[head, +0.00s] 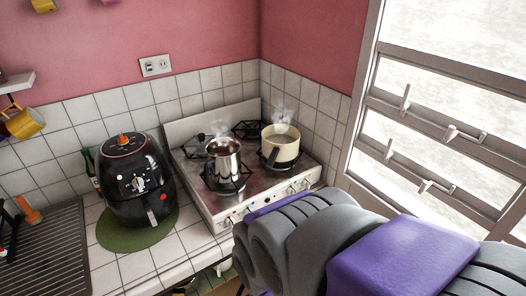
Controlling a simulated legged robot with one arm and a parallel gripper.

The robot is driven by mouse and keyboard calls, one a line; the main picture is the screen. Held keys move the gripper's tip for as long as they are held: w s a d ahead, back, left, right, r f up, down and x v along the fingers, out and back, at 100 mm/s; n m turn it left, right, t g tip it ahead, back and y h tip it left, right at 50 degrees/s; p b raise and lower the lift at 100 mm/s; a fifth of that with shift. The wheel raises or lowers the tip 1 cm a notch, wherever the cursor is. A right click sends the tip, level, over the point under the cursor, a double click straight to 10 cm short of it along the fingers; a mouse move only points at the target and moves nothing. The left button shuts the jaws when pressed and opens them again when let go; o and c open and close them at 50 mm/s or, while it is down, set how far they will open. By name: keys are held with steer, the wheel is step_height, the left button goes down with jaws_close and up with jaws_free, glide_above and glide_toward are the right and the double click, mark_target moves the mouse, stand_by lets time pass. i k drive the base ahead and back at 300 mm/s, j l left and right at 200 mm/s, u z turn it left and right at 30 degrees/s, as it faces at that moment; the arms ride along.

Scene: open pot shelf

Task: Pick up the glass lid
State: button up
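I cannot make out a glass lid anywhere in the head view. A steel pot (224,165) and a cream pot (283,148) stand on the stove, both steaming, and I see no lid on either. My grey and purple arm fills the lower right of the view. My gripper itself does not show, so I cannot see whether it holds anything.
The white stove (213,209) stands in the tiled corner. A black air fryer (137,185) sits on a green mat (115,238) left of it, with a bottle (91,168) behind. A drainboard (45,250) is at the far left. A window (440,65) is at the right.

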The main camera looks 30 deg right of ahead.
mark_target(196, 144)
steer(key=i+l+u, duration=0.15)
steer(key=i+l, duration=0.75)
